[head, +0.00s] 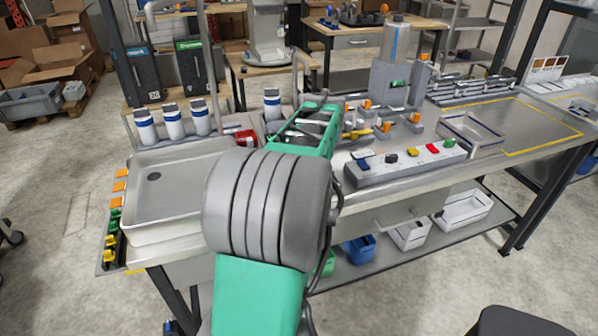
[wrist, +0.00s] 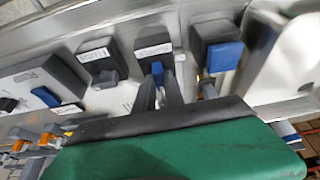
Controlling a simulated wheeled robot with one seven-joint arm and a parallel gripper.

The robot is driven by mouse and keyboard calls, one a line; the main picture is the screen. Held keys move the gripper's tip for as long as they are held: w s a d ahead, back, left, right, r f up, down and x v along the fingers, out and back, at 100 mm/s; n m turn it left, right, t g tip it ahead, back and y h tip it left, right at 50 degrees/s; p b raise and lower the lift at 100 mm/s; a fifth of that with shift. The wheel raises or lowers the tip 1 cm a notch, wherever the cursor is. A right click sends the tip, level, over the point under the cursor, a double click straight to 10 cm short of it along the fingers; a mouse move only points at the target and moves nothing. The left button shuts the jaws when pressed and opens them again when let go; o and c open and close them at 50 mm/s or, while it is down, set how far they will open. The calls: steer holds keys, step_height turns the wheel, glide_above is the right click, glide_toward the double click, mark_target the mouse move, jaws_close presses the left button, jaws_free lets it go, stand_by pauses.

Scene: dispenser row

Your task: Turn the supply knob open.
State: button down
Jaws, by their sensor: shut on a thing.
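My gripper (wrist: 160,92) shows in the wrist view with its two grey fingers closed around a small blue knob (wrist: 157,71). The knob stands out from a dark block under a white label (wrist: 153,50). The label's print is too small to read, so I cannot tell by name that this is the supply knob. In the head view my own arm hides the fingers and the held knob.
In the wrist view another blue knob (wrist: 224,57) sits close to the right, and a dark knob (wrist: 104,78) to the left. In the head view a panel of coloured buttons (head: 405,165) and a steel basin (head: 170,205) flank my arm.

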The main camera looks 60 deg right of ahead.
steer(key=c, duration=1.4)
jaws_free()
steer(key=shift+c, duration=0.2)
steer(key=shift+r, duration=0.1)
steer(key=v, duration=0.7)
steer(key=shift+a+r, duration=0.15)
steer(key=shift+r, duration=0.1)
steer(key=shift+s, duration=0.15)
